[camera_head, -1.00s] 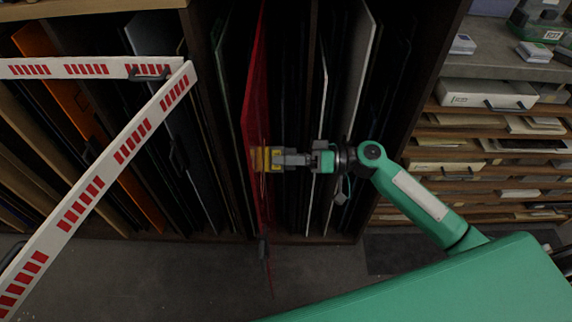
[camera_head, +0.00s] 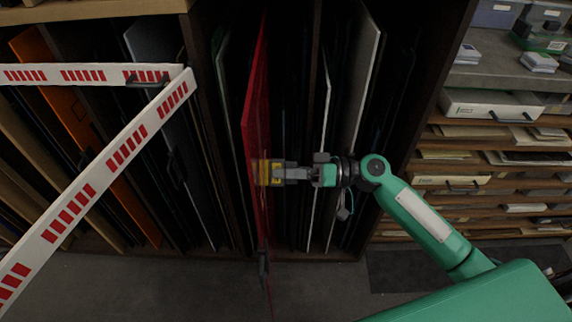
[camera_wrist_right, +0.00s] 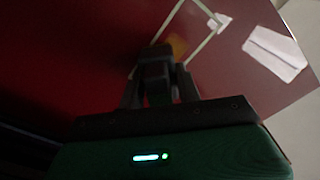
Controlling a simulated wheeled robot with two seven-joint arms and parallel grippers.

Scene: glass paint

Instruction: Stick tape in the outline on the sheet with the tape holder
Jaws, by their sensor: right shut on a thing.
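The sheet is a red panel (camera_head: 256,100) standing upright and nearly edge-on in a dark rack slot. In the right wrist view the red sheet (camera_wrist_right: 85,50) fills the background, with a pale rectangular outline (camera_wrist_right: 202,50) on it. My right gripper (camera_head: 291,173) is shut on the tape holder (camera_head: 270,172), which is grey and yellow. The holder is right at the sheet's face; I cannot tell whether it touches. In the wrist view the holder (camera_wrist_right: 157,66) is between the fingers (camera_wrist_right: 156,90), with an orange patch (camera_wrist_right: 178,45) beside the outline's lower part. My left gripper is out of view.
A white barrier with red stripes (camera_head: 120,160) crosses the left side. Other upright panels, one orange (camera_head: 60,95), stand around the sheet. A grey counter (camera_head: 490,72) and a drawer rack (camera_head: 490,105) stand at right. Dark floor (camera_head: 160,290) is clear in front.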

